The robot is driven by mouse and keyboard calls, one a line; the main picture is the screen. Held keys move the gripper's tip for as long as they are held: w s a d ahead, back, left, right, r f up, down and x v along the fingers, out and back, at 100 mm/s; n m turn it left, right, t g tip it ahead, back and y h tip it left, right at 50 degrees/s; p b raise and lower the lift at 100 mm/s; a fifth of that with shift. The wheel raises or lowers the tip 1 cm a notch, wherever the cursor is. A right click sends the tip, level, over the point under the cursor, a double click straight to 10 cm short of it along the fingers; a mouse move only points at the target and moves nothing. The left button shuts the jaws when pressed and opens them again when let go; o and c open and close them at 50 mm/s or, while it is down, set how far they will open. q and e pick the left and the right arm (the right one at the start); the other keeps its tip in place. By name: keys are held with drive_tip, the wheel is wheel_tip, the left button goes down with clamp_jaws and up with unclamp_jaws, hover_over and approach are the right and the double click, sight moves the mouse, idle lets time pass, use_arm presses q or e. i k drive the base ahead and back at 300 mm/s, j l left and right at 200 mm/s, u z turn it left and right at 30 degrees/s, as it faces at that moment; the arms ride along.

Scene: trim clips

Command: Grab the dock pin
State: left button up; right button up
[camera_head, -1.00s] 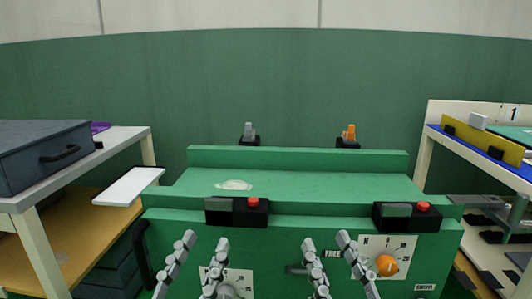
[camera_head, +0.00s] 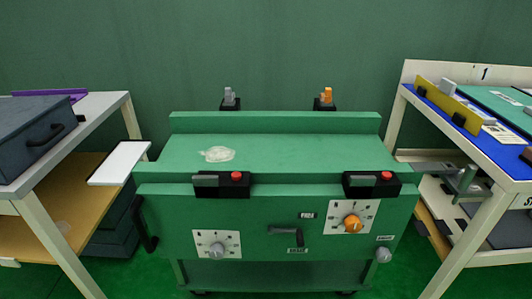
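The green cart (camera_head: 270,152) stands ahead of me, with its front panel facing me. A grey round knob (camera_head: 383,255) sticks out at the panel's lower right, under a small white label (camera_head: 385,238) too blurred to read surely. It may be the dock pin, but I cannot tell for certain. A dark lever (camera_head: 284,231) sits mid-panel between two small labels. An orange dial (camera_head: 352,223) is at the upper right of the panel and a grey dial (camera_head: 217,250) at the left. Neither of my grippers shows in the head view.
A left table (camera_head: 88,118) bears a dark case (camera_head: 32,140); a white board (camera_head: 118,163) juts toward the cart. A right table (camera_head: 480,178) has a blue top and a yellow bar (camera_head: 446,105). Green floor shows on both sides of the cart.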

sight(467, 178)
drive_tip(key=z, duration=1.4)
drive_tip(key=l, duration=0.3)
drive_tip(key=i, duration=0.1)
